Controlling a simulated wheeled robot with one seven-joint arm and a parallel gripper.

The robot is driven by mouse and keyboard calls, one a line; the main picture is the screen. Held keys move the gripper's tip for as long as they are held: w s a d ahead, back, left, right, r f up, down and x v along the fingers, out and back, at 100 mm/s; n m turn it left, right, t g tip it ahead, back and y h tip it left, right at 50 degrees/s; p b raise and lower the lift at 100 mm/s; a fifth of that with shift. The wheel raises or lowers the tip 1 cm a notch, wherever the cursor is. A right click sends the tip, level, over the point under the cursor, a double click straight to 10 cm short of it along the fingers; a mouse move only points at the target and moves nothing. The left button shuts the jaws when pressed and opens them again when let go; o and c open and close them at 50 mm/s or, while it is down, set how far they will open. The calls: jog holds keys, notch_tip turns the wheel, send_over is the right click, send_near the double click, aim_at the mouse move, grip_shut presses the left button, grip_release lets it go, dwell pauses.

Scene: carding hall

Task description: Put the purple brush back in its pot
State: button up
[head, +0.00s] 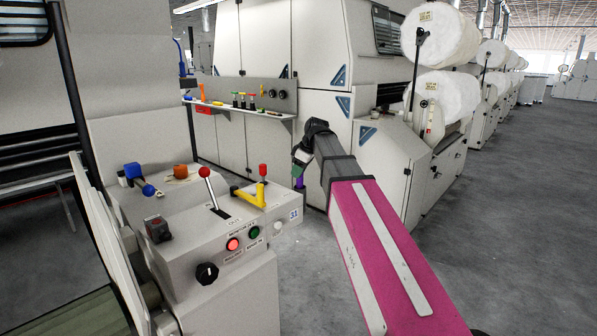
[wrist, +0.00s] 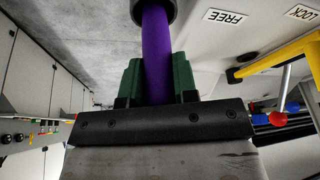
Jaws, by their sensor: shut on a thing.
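My gripper (head: 301,161) is shut on the purple brush (head: 299,182), in front of the cream machine and just right of the console with the levers. In the wrist view the purple handle of the brush (wrist: 156,55) sits between the green fingers (wrist: 157,80), and a dark grey round part shows at its far end. Small dark items with coloured tops (head: 243,101) stand on the wall shelf; I cannot tell whether one is the brush's pot.
The grey console (head: 215,255) carries a red-knobbed lever (head: 206,176), a yellow lever (head: 246,194) and buttons. The shelf (head: 237,110) is fixed behind it. Large white rolls (head: 440,38) stand at right. Grey floor (head: 510,210) is clear at right.

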jog(key=o, duration=0.9)
jog(key=shift+f, duration=0.1)
jog(key=v, duration=1.2)
jog(key=s+d+f+m+h, duration=0.1)
jog(key=s+d+f+m, duration=0.15)
jog(key=f, duration=0.95)
jog(key=s+d+f+m+h, duration=0.1)
jog(key=s+d+f+m, duration=0.2)
jog(key=f, duration=0.8)
jog(key=s+d+f+m, duration=0.1)
jog(key=s+f+m, duration=0.1)
jog(key=s+f, duration=0.3)
jog(key=s+d+f+m+g+h, duration=0.1)
jog(key=s+d+f+m, duration=0.1)
jog(key=f, duration=0.8)
jog(key=s+d+f+m+h, duration=0.1)
jog(key=s+d+f+m, duration=0.1)
jog(key=s+f+m, duration=0.2)
jog(key=shift+s+f+g, duration=0.4)
jog(key=shift+s+f, duration=1.3)
jog(key=shift+s, duration=0.2)
